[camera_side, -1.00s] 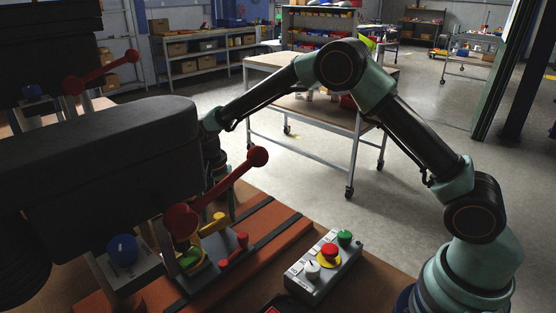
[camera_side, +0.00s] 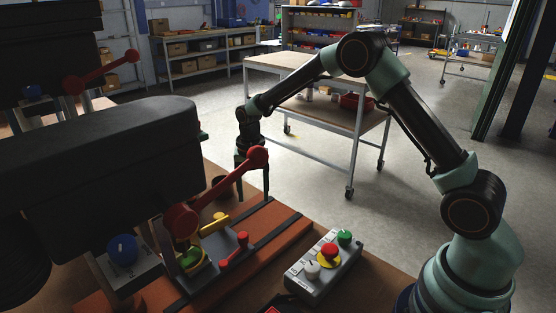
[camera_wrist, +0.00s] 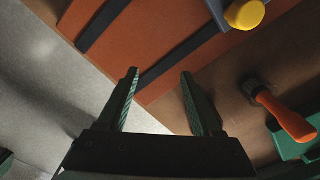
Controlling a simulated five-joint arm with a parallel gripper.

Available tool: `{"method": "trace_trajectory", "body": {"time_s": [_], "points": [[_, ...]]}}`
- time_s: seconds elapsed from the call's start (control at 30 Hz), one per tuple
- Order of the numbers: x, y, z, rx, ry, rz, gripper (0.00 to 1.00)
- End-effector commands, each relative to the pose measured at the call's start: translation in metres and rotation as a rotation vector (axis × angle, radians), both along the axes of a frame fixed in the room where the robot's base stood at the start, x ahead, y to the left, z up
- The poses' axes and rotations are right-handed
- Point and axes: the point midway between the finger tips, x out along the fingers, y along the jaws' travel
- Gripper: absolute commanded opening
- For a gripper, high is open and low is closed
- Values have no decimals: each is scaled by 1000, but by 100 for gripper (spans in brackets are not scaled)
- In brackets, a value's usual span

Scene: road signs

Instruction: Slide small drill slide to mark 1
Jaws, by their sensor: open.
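The small drill's dark head (camera_side: 110,150) fills the left of the side view, with a red lever (camera_side: 220,190) and a blue knob (camera_side: 122,249). Below it, a grey slide plate (camera_side: 215,262) with a yellow handle (camera_side: 215,224) and a red handle (camera_side: 235,250) sits on an orange base (camera_side: 255,255). I cannot make out the numbered marks. In the wrist view, the base's corner (camera_wrist: 180,60) and a yellow knob (camera_wrist: 245,14) show. My gripper (camera_side: 253,180) is open and empty, pointing down beyond the base, apart from the slide; its fingers show in the wrist view (camera_wrist: 160,74).
A grey button box (camera_side: 322,272) with red, green and white buttons stands to the right of the base. In the wrist view, an orange-handled tool (camera_wrist: 290,118) and a green object (camera_wrist: 297,147) lie at right. A wheeled table (camera_side: 330,105) stands behind.

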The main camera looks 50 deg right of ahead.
Motion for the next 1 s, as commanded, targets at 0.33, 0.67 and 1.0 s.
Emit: {"method": "trace_trajectory", "body": {"time_s": [0.33,0.67,1.0], "points": [[1,-56,9,-1,-5,1,67],[1,-54,70,-1,-5,1,67],[-3,-52,129,-1,-13,16,67]]}}
